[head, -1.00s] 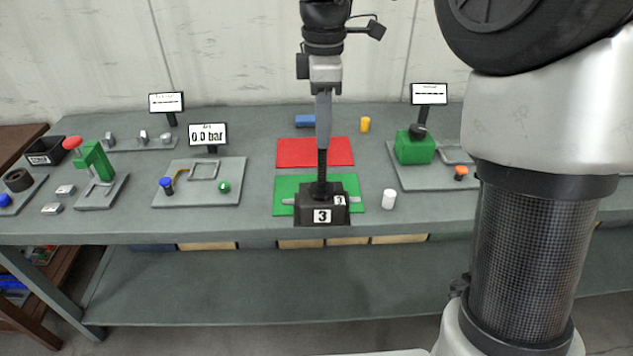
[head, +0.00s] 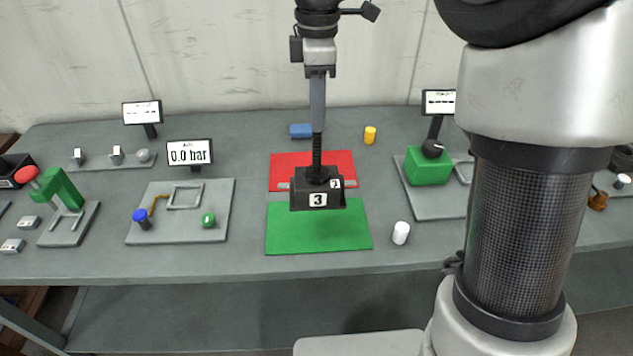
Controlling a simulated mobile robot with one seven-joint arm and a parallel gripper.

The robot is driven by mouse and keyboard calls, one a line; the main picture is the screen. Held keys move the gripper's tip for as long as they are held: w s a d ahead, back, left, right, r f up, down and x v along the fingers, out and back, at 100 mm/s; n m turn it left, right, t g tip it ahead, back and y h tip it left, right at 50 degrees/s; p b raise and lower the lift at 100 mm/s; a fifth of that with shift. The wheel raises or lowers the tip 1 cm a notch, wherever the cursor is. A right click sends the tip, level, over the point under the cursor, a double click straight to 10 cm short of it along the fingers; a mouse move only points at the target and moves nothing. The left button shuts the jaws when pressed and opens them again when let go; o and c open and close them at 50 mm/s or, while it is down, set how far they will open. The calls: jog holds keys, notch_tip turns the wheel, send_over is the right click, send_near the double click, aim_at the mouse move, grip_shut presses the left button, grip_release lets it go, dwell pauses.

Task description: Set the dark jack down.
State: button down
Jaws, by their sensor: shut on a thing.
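The dark jack (head: 317,190) is a black block with a "3" label on its front and a threaded screw rising from its top. A thin grey bar shows at each side of it. My gripper (head: 317,128) is above it, its fingers pointing down and shut on the top of the upright screw. The jack looks upright. It covers the front part of the red mat (head: 312,162) and the back edge of the green mat (head: 318,235) in the picture. I cannot tell clearly how far its base is above the table.
A white cylinder (head: 401,233) stands right of the green mat. A blue block (head: 301,131) and a yellow cylinder (head: 370,135) are behind the red mat. A green block (head: 428,167) on a grey plate is at the right. A "0.0 bar" display (head: 190,153) is at the left.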

send_over(317, 173)
jog(key=w, duration=0.1)
jog(key=shift+f+b, duration=0.3)
jog(key=shift+f, duration=4.35)
jog(key=c, duration=2)
grip_release()
jog(key=shift+s+f, duration=0.1)
jog(key=shift+f, duration=0.15)
jog(key=shift+c, duration=0.2)
jog(key=o, duration=0.4)
jog(key=shift+d, duration=0.1)
jog(key=shift+c, duration=0.2)
